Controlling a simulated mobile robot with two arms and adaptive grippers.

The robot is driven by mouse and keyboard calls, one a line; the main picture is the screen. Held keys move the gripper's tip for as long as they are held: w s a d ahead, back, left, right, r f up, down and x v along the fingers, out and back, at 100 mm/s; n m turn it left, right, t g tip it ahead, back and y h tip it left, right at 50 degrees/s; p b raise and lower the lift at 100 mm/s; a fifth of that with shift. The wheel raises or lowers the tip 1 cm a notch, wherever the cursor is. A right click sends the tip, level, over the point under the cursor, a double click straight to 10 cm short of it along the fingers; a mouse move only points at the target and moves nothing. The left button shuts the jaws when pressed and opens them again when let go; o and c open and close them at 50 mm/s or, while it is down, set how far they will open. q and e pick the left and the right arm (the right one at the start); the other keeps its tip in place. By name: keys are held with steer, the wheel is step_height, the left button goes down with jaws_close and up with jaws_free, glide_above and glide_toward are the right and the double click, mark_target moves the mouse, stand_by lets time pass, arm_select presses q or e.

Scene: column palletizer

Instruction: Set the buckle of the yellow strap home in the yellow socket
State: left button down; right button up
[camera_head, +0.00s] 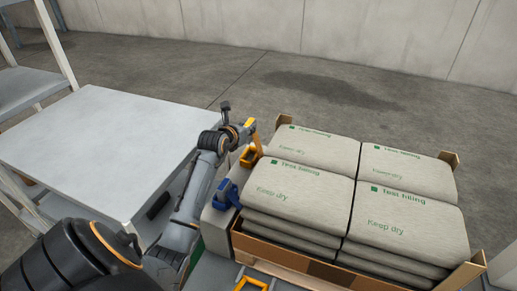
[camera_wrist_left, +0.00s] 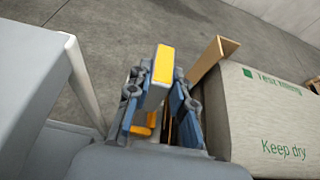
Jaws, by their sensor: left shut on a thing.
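My left gripper (camera_head: 243,130) is beside the far left corner of the pallet load, shut on the yellow buckle (camera_head: 251,125). In the left wrist view the buckle (camera_wrist_left: 159,66) is a yellow block between the two blue-sided fingers (camera_wrist_left: 160,95). The yellow socket (camera_head: 250,156) stands just below and nearer than the gripper, at the left side of the load. In the wrist view a yellow part (camera_wrist_left: 146,124) shows low between the fingers, partly hidden. The buckle looks apart from the socket. I cannot make out the strap itself. My right gripper is not in view.
Stacked grey sacks (camera_head: 290,188) fill the pallet box (camera_head: 265,247) right of the gripper; a corner board (camera_wrist_left: 210,55) rises close by. A blue fitting (camera_head: 227,193) sits nearer than the yellow socket. A grey table (camera_head: 95,145) stands left. Open floor (camera_head: 310,85) lies behind.

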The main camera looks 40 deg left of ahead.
arm_select(q)
steer(key=shift+w+f, duration=0.1)
steer(key=shift+f, duration=0.1)
step_height(320, 180, down, 5)
steer(key=shift+r, duration=0.1)
step_height(320, 180, down, 4)
steer(key=shift+f+b, duration=0.1)
steer(key=shift+b, duration=0.25)
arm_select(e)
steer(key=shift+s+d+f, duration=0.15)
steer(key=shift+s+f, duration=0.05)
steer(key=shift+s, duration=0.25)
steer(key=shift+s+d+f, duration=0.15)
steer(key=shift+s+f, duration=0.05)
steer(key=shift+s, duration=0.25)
arm_select(q)
steer(key=shift+f, duration=0.2)
steer(key=c, duration=1.2)
jaws_free()
steer(key=shift+o, duration=0.2)
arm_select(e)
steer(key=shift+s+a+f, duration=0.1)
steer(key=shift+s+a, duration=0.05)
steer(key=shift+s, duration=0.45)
arm_select(q)
steer(key=shift+r, duration=0.1)
